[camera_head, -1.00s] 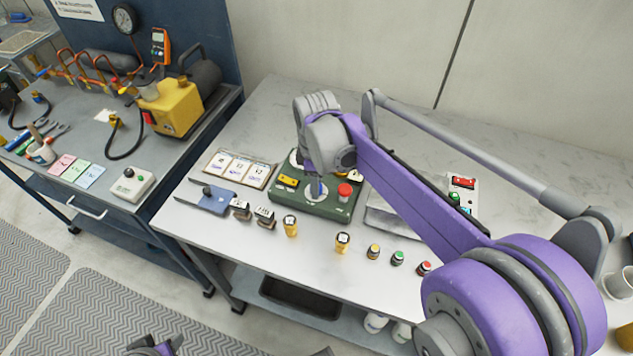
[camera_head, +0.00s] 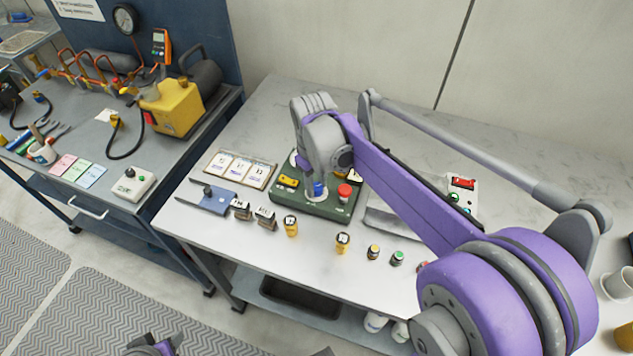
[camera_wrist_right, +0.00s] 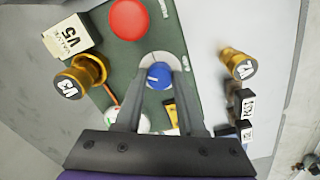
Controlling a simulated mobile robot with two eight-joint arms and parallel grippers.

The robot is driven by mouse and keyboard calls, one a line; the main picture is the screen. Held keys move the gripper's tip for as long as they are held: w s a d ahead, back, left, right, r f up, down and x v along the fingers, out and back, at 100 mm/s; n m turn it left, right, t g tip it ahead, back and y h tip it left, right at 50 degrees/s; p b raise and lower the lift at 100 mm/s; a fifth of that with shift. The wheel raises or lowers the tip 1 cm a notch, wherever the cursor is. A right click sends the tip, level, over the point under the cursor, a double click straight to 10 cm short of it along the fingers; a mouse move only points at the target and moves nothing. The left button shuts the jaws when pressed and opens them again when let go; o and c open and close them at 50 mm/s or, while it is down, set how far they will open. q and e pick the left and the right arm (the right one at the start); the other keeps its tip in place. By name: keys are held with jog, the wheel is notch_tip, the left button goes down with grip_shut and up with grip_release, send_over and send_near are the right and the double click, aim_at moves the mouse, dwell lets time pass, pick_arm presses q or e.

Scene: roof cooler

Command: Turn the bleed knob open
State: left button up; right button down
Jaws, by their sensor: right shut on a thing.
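The blue knob (camera_head: 319,189) sits on a pale round dial on the green panel box (camera_head: 327,208), which rests on the workbench. My right gripper (camera_wrist_right: 158,90) reaches down over the box and is shut on this blue knob. In the right wrist view the blue knob (camera_wrist_right: 158,74) shows between the two fingers, with a white pointer mark on its top. My wrist partly hides the panel in the head view. My left gripper (camera_head: 152,347) is only partly in view at the bottom edge, and its jaws cannot be made out.
A red button (camera_head: 344,191) stands close to the right of the blue knob. Yellow-and-black knobs (camera_head: 342,242) and small tagged blocks (camera_head: 264,216) stand in front of the box. A switch box (camera_head: 462,190) is to the right. The bench's front strip is partly clear.

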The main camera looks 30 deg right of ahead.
jog(key=m, duration=0.5)
jog(key=shift+m, duration=0.3)
jog(key=m, duration=0.5)
jog(key=shift+m, duration=0.4)
jog(key=c, duration=0.5)
grip_release()
jog(key=shift+r, duration=0.1)
notch_tip(320, 180, up, 11)
jog(key=p, duration=0.1)
jog(key=shift+w+a, duration=0.2)
jog(key=shift+f, duration=0.2)
